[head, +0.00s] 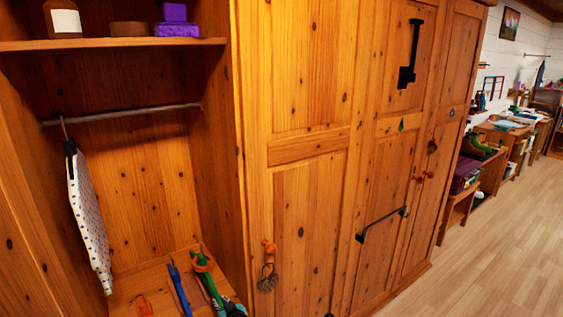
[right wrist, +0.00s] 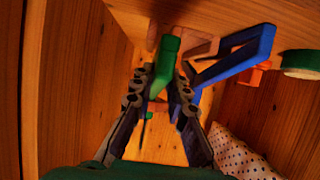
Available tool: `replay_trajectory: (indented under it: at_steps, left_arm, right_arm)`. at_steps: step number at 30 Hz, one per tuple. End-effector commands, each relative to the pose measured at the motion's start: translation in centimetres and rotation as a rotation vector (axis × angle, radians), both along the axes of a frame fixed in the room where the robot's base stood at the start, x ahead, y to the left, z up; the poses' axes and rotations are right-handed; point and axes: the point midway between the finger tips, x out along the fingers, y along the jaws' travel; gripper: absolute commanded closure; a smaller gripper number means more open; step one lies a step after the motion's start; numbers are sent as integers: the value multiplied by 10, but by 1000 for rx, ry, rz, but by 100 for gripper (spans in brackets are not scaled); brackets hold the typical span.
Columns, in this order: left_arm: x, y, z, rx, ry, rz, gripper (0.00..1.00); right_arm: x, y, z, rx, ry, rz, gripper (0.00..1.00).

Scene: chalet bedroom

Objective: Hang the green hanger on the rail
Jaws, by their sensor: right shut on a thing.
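The green hanger (head: 209,283) is low in the open wardrobe bay, at its floor; it also shows in the right wrist view (right wrist: 167,55). My right gripper (right wrist: 162,92) is shut on the green hanger, with one finger on each side of it. In the head view only a small part of that gripper shows at the bottom edge. The rail (head: 125,112) runs across the bay, well above the hanger. A white dotted garment (head: 88,215) hangs at the rail's left end. My left gripper is not in view.
A blue hanger (head: 180,289) stands close beside the green one; it also shows in the right wrist view (right wrist: 238,54). A small orange thing (head: 144,306) lies on the bay floor. The rail right of the garment is bare. Closed wardrobe doors (head: 310,215) stand at right.

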Motion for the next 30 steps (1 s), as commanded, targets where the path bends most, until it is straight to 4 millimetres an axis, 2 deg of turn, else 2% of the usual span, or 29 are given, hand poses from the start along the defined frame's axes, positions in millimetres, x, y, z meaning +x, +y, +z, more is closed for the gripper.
replay_trajectory:
  at_steps: [30]
  left_arm:
    - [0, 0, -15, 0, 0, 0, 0]
  right_arm:
    - [-71, -49, 0, 1, -1, -1, 100]
